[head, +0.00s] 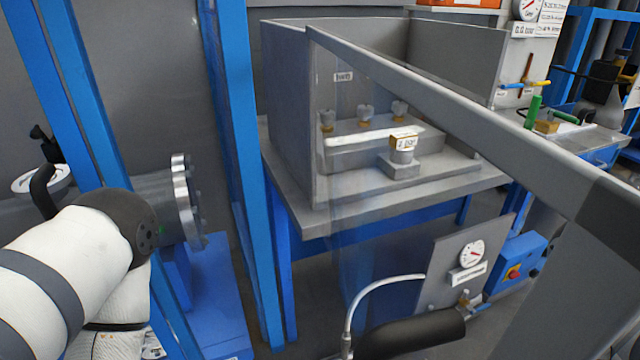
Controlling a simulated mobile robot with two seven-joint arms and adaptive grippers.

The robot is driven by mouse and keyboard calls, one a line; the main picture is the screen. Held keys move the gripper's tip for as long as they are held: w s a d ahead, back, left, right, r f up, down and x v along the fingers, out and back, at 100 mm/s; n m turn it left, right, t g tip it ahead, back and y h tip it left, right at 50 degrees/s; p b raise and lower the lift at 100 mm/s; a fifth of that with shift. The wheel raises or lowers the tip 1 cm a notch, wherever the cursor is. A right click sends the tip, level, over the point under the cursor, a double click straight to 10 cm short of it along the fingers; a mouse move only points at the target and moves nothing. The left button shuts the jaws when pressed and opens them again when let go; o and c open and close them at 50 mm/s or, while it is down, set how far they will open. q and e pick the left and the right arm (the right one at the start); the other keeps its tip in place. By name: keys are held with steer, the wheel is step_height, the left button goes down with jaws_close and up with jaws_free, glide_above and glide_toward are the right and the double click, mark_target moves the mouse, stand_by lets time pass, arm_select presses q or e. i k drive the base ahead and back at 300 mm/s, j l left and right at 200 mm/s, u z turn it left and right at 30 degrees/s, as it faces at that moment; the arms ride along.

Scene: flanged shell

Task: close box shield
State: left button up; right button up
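The box (287,125) is an open grey enclosure on a bench, with grey walls and metal fittings inside. The shield is a see-through panel with a thick grey frame bar (440,105). The bar runs from the box's upper left toward the lower right, close to my camera. The panel's clear area overlaps the box's interior and the bench front, and its lower edge is hard to make out. The shield appears to stand out from the box at an angle. My white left arm comes in at the lower left, but its gripper is out of view. My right gripper is not in view.
A blue post (240,170) stands between my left arm and the box. A flanged pipe (184,203) is beside that arm. A dark cylinder (410,334) and a gauge panel (462,262) are low in front. The grey bench (300,205) supports the box.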

mark_target(586, 294)
steer(key=j+z, duration=0.1)
steer(key=k+j+z, duration=0.15)
steer(key=k, duration=0.25)
steer(key=k+j+z, duration=0.15)
steer(key=k+j, duration=0.2)
